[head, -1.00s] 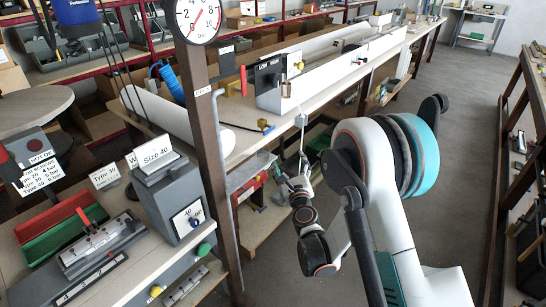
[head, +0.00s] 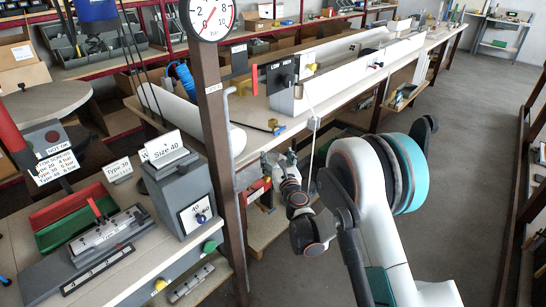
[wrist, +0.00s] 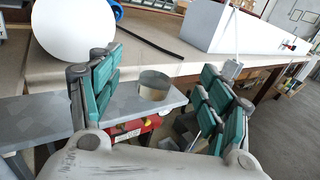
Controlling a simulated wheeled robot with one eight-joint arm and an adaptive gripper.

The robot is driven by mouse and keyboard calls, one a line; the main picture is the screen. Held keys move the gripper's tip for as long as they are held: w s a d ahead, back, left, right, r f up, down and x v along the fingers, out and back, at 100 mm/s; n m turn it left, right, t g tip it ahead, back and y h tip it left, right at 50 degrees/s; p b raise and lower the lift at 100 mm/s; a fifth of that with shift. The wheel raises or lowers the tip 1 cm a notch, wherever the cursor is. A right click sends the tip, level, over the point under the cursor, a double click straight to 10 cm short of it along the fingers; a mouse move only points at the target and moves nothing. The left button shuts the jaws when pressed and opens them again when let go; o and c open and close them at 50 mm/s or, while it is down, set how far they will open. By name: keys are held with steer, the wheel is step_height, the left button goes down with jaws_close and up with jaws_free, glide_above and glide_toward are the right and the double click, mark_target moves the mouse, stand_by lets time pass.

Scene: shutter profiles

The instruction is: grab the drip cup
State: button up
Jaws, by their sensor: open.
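The likely drip cup is a short, round metal cup (wrist: 155,84). In the wrist view it stands upright on a narrow grey ledge beside the workbench edge. My gripper (wrist: 160,76) is open, with its green-padded fingers spread to the left and right of the cup in the picture. I see a gap on both sides and no contact. In the head view my gripper (head: 277,166) is beside the bench's near edge, and I cannot make out the cup there.
The workbench (head: 262,140) carries a long white channel (head: 345,75). A large white roll (wrist: 74,28) lies near the gripper. A brown post (head: 222,150) stands left of my arm. A red item (wrist: 137,129) is below the ledge.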

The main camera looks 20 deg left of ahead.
mark_target(275, 154)
steer(key=x, duration=0.1)
steer(key=b+x, duration=0.1)
steer(key=x, duration=0.1)
steer(key=shift+w+a+f, duration=0.2)
steer(key=shift+w+f, duration=0.15)
steer(key=shift+w+a+r+b, duration=0.15)
steer(key=shift+w+a+b, duration=0.2)
steer(key=shift+w, duration=0.15)
steer(key=c, duration=1.2)
steer(key=shift+r, duration=0.15)
